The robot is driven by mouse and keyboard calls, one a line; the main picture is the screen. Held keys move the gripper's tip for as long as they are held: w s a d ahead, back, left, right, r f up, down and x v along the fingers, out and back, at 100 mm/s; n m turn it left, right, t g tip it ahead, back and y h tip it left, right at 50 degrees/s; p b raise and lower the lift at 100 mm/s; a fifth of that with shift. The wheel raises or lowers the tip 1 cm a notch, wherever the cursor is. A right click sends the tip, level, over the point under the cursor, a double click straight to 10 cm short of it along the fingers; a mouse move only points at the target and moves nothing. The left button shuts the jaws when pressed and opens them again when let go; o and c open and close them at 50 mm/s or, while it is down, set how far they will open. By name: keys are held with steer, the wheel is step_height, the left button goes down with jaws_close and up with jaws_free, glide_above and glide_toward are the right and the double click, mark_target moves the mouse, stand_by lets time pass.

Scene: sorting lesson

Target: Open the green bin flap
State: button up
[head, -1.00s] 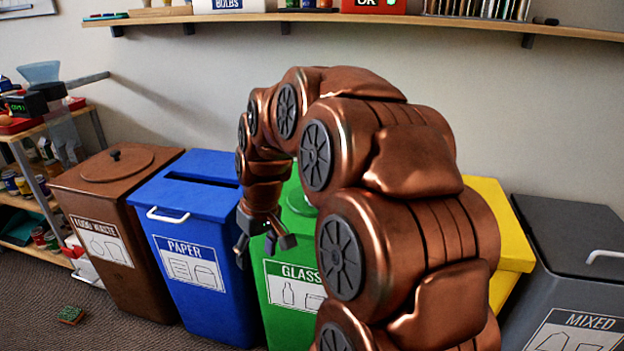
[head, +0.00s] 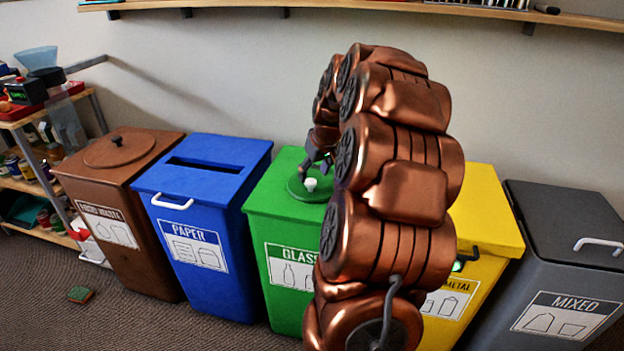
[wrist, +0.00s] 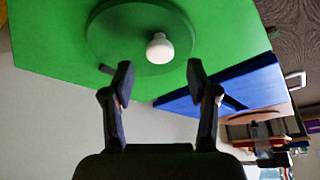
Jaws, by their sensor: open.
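The green bin (head: 262,205), labelled GLASS, stands between the blue and yellow bins. Its round green flap (head: 299,190) lies flat on the lid with a white knob (head: 310,184) on it. In the wrist view the flap (wrist: 115,35) and the white knob (wrist: 160,48) show clearly. My gripper (head: 318,162) is over the back part of the green lid, near the knob. In the wrist view my gripper (wrist: 158,75) has its fingers apart with nothing between them, and the knob lies just beyond the fingertips. My arm hides the right part of the green bin.
A blue PAPER bin (head: 225,205) and a brown bin (head: 140,180) stand to the left. A yellow METAL bin (head: 490,215) and a grey MIXED bin (head: 560,260) stand to the right. A wall shelf (head: 250,10) runs above. A sponge-like block (head: 80,295) lies on the floor.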

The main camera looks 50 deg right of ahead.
mark_target(311, 181)
steer(key=shift+x, duration=1.9)
steer(key=shift+c, duration=0.3)
jaws_close()
steer(key=shift+d, duration=0.1)
steer(key=shift+r, duration=0.1)
